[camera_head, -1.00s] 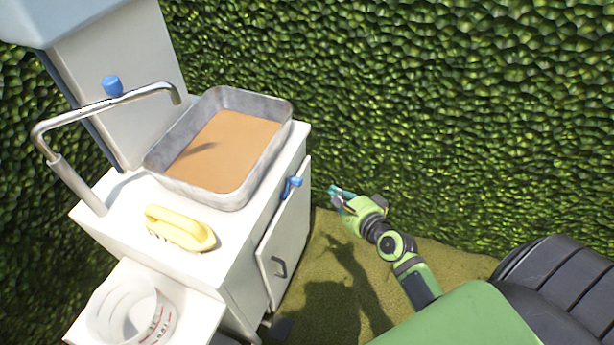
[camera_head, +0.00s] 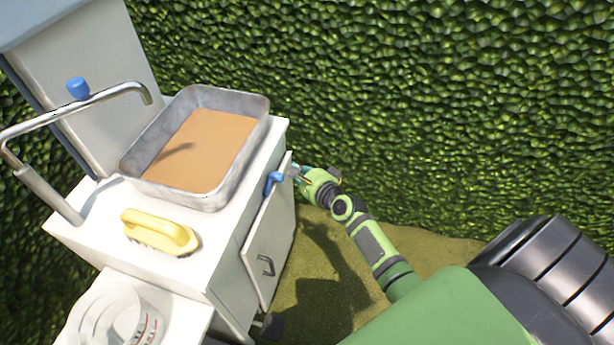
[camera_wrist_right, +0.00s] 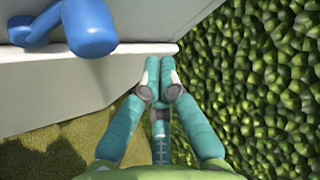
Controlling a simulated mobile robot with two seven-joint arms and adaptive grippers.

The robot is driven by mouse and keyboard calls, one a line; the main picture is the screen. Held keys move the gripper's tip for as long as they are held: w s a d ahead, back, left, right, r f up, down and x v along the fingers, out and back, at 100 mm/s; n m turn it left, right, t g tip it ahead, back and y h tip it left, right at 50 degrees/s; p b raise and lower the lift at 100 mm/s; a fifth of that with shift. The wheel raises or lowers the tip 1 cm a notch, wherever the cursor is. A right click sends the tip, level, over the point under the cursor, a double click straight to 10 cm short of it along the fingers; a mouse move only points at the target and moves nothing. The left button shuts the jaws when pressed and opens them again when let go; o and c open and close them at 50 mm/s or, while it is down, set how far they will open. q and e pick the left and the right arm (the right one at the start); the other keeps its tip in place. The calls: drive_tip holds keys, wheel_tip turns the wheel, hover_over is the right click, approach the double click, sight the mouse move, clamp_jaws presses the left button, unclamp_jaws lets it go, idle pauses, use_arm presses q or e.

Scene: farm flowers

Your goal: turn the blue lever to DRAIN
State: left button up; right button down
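The blue lever (camera_head: 273,180) sits on the front face of the white cabinet, just below the metal basin. In the right wrist view the blue lever (camera_wrist_right: 90,27) is large at the upper left, with its arm reaching left. My right gripper (camera_head: 298,172) is beside the cabinet's edge, just right of the lever and apart from it in the picture. In the right wrist view its teal fingers (camera_wrist_right: 158,72) are together, with nothing seen between them. No DRAIN marking is legible. My left gripper is not in view.
A metal basin (camera_head: 248,155) with brown liquid rests on the cabinet top (camera_head: 88,232). A yellow brush (camera_head: 160,232), a clear measuring jug (camera_head: 112,322), a faucet (camera_head: 48,194) and a blue knob (camera_head: 78,88) are at the left. A green hedge (camera_head: 400,110) stands behind.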

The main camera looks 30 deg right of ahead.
use_arm(q)
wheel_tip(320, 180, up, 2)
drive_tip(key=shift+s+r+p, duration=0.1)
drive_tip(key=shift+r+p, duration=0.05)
drive_tip(key=shift+p, duration=0.6)
use_arm(e)
drive_tip(key=s+a+r, duration=0.1)
drive_tip(key=s+a, duration=0.1)
drive_tip(key=shift+s+a+r, duration=0.25)
drive_tip(key=shift+a+r, duration=0.1)
drive_tip(key=shift+r, duration=0.05)
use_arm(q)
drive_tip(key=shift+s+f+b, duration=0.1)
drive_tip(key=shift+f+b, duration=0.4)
use_arm(e)
drive_tip(key=shift+s+a, duration=0.1)
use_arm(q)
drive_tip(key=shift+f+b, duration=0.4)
use_arm(e)
drive_tip(key=shift+r+n+t, duration=0.2)
drive_tip(key=shift+n+t, duration=0.2)
